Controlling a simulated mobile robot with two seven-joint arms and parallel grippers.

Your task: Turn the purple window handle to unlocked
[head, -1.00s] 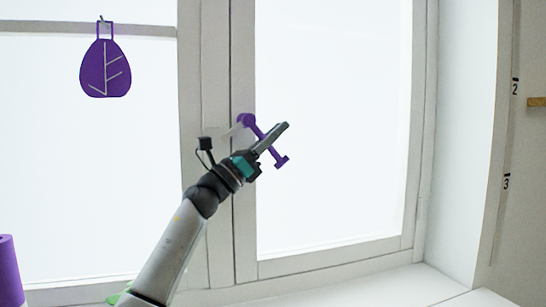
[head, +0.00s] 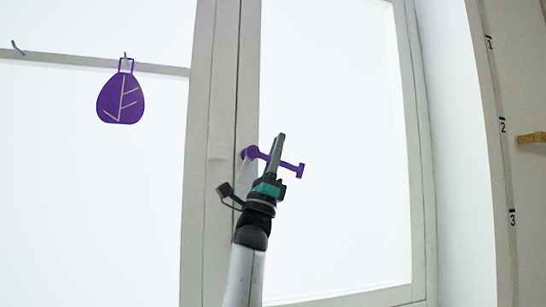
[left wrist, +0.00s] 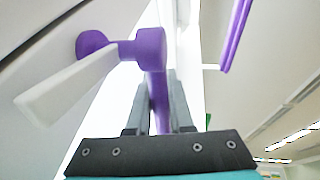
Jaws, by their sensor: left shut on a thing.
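The purple window handle (head: 292,168) is on the window frame's upright in the middle of the head view. Its lever points right and slightly down from the round hub, ending in a crossbar. In the left wrist view, the purple handle's hub (left wrist: 150,46) is close, with the lever running down between my fingers. My left gripper (head: 277,153) is shut on the lever, between hub and crossbar; it also shows in the left wrist view (left wrist: 158,100). A pale bar (left wrist: 68,84) sticks out beside the hub. My right gripper is not in view.
A purple leaf-shaped ornament (head: 121,98) hangs from a hook on the left pane's rail. A wall panel (head: 520,190) with numbers and a wooden peg (head: 532,138) is at the right. A purple strip (left wrist: 236,32) shows upper right in the left wrist view.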

